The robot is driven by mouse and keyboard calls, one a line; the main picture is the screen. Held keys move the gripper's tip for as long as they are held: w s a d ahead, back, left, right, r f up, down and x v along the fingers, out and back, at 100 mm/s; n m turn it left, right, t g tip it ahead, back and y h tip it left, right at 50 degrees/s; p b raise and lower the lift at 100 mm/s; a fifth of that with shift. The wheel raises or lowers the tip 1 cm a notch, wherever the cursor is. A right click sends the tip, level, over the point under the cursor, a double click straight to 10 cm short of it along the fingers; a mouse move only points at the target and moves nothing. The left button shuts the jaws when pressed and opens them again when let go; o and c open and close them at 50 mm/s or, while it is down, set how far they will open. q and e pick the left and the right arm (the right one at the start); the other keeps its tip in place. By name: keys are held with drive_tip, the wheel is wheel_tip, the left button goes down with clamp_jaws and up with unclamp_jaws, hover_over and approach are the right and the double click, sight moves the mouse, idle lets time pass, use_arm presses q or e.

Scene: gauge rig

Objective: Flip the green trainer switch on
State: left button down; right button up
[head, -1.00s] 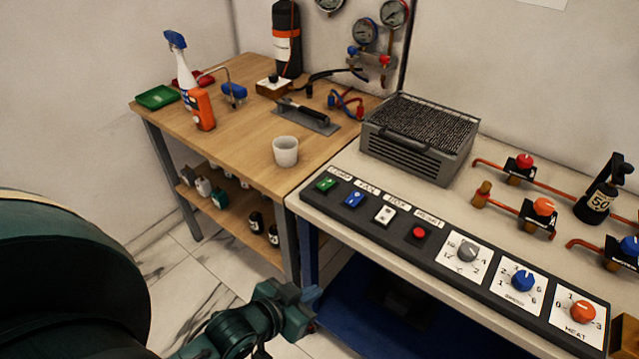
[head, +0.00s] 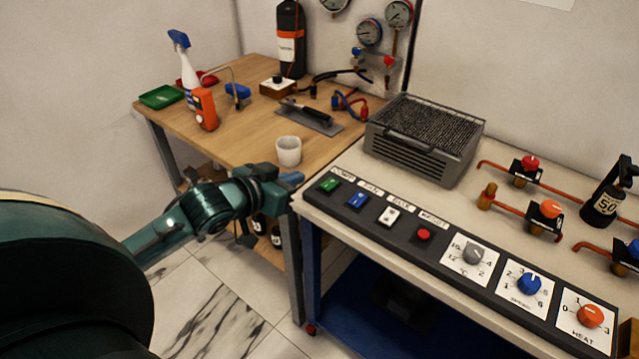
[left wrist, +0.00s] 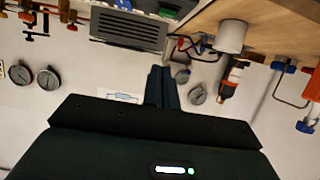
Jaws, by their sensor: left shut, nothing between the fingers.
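The green switch (head: 328,185) sits at the left end of the black control strip (head: 449,281) on the bench, under a white label. Its on or off position is too small to tell. My left gripper (head: 292,179) is shut and empty, just left of the green switch, near the bench's left corner, with a gap between them. In the left wrist view the shut fingers (left wrist: 162,88) show at the middle, and a green switch (left wrist: 168,8) shows at the top edge. My right gripper is not in view.
A blue switch (head: 356,200), a white switch (head: 389,216) and a red button (head: 424,235) follow along the strip. A grey ribbed unit (head: 424,139) stands behind. A white cup (head: 288,150) stands on the wooden table (head: 240,135) beyond the gripper.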

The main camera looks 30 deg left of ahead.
use_arm(q)
hover_over(320, 196)
wheel_tip(320, 196, down, 3)
drive_tip(key=shift+w+f, duration=0.1)
wheel_tip(320, 196, down, 4)
drive_tip(key=shift+r, duration=0.25)
drive_tip(key=shift+f, duration=0.4)
drive_tip(key=shift+s, duration=0.2)
